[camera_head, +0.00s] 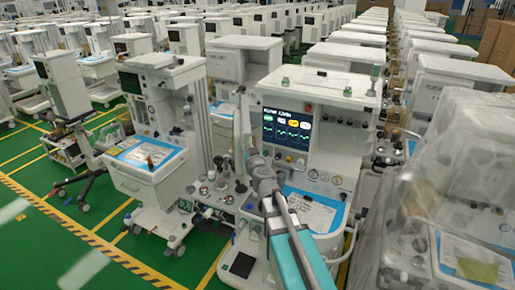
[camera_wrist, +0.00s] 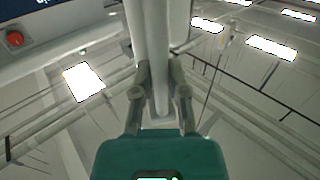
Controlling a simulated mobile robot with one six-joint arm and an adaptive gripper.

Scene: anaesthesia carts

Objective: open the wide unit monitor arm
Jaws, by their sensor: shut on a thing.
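The wide unit (camera_head: 335,95) is a white cart in the middle of the head view, with a lit monitor (camera_head: 287,130) showing green traces. A slim pale upright bar (camera_head: 243,118), seemingly the monitor arm, stands just left of the screen. My gripper (camera_head: 252,158) is at the lower part of this bar, in front of the cart. In the wrist view, my gripper (camera_wrist: 160,88) has one finger on each side of the pale bar (camera_wrist: 150,40) and is shut on it. My own arm hides part of the cart front.
A narrower white cart (camera_head: 160,100) with a blue-edged tray stands to the left. A plastic-wrapped cart (camera_head: 450,180) is close on the right. The wide unit's work surface (camera_head: 312,212) holds papers. Green floor (camera_head: 60,225) with yellow lines is free at the front left.

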